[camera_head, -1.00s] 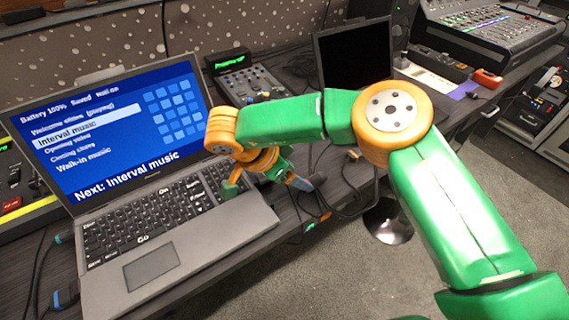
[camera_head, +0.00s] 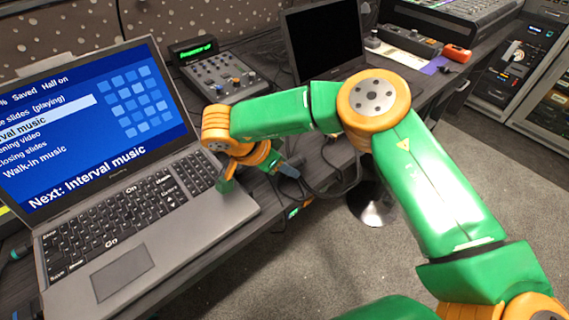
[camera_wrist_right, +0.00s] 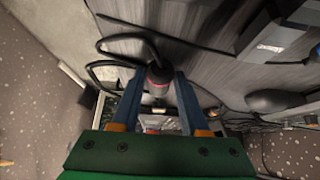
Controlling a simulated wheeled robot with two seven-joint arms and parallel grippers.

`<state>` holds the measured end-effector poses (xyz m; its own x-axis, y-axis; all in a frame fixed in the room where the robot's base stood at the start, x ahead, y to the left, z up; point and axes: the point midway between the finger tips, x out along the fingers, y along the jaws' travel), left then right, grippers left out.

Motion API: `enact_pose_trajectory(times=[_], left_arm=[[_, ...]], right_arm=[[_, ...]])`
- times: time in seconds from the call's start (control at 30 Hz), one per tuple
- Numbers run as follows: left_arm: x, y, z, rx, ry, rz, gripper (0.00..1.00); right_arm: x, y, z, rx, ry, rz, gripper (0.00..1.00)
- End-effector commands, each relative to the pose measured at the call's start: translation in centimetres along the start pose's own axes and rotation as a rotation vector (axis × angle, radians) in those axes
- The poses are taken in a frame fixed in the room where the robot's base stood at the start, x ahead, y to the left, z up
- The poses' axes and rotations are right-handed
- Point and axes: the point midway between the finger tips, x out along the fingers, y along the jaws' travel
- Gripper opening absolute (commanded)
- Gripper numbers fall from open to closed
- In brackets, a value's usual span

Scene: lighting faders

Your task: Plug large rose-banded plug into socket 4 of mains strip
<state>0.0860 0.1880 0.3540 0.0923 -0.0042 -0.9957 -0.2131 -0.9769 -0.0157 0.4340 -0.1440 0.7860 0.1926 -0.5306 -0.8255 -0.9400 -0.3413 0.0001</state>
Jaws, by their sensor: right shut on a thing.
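My right gripper (camera_head: 287,171) is low over the desk, just right of the laptop. In the right wrist view its two blue fingers (camera_wrist_right: 159,98) are closed on a dark plug with a narrow rose band (camera_wrist_right: 158,82). A black cable runs from the plug and loops beyond the fingers. In the head view the plug is mostly hidden by the gripper. I cannot make out the mains strip or its socket 4 in either view. My left gripper is not in view.
An open laptop (camera_head: 120,250) stands close on the left. A small mixer (camera_head: 222,76) and a dark monitor (camera_head: 324,42) are behind the arm. Loose black cables (camera_head: 345,185) lie by the desk's front edge. Carpet (camera_head: 300,265) shows below.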

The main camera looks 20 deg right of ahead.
Motion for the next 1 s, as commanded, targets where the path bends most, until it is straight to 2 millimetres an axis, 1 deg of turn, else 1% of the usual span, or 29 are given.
enact_pose_trajectory(times=[0.17,0.5,0.6,0.87,0.93,1.0], left_arm=[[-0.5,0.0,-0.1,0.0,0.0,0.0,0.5],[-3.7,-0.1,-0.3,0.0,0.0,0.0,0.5],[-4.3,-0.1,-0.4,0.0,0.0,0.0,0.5],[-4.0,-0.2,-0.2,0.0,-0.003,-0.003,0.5],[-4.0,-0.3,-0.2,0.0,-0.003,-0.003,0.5],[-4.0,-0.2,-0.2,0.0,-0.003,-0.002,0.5]], right_arm=[[-0.5,0.0,-0.3,0.0,0.0,0.0,0.0],[-3.7,0.0,-2.5,0.0,0.0,0.0,0.0],[-4.3,0.0,-3.0,0.0,0.0,0.0,0.0],[-4.2,0.0,-2.8,-0.001,0.0,-0.001,0.0],[-4.6,0.4,-2.7,-0.009,0.0,-0.006,0.0],[-5.5,1.2,-2.6,-0.028,0.0,-0.019,0.0]])
